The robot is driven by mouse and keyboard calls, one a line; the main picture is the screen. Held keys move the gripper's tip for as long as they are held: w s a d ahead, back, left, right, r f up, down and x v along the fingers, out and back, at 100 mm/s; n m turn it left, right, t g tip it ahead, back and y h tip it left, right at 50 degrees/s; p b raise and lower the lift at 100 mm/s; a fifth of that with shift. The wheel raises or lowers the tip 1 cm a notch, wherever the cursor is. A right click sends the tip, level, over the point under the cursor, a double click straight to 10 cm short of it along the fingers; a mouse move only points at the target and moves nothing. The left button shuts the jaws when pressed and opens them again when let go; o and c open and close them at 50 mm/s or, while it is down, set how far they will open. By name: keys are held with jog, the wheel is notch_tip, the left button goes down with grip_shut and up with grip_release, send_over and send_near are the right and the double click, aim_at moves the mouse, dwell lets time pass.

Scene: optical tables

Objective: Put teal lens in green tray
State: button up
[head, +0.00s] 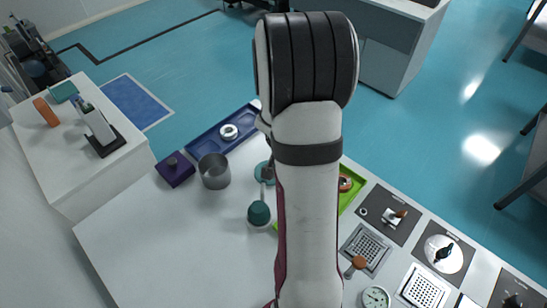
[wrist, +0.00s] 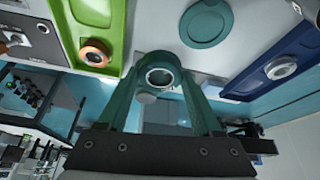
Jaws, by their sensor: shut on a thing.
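The teal lens (wrist: 160,76), a teal ring around clear glass, sits between the fingertips of my gripper (wrist: 162,88) in the wrist view. My gripper is shut on it, apart from both trays in that view. The green tray (wrist: 117,28) is at upper left there, with an orange-ringed lens (wrist: 95,52) in it. In the head view my arm covers part of the green tray (head: 359,174), and the orange-ringed lens (head: 346,183) shows at the arm's right edge. My gripper and the teal lens cannot be made out in the head view.
A blue tray (head: 207,143) holds a white-ringed lens (head: 229,131). A teal disc (wrist: 206,22) lies on the white table between the trays. A grey cup (head: 214,171), a purple block (head: 175,170) and a dark teal knobbed object (head: 259,213) stand nearby. The front left tabletop is clear.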

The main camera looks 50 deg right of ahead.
jog(key=s+d+r, duration=0.1)
jog(key=s+r, duration=0.1)
jog(key=s, duration=0.2)
jog(key=s+a+m+g+y, duration=0.45)
jog(key=s+a+m, duration=0.4)
jog(key=m, duration=0.95)
jog(key=shift+g, duration=0.25)
jog(key=f, duration=0.3)
jog(key=w+a+f, duration=0.1)
jog(key=f, duration=0.5)
jog(key=shift+w+a+f, duration=0.2)
jog(key=shift+w+f, duration=0.05)
jog(key=shift+f, duration=0.35)
jog(key=o, duration=1.2)
jog(key=shift+f, duration=0.1)
jog(key=shift+o, duration=0.2)
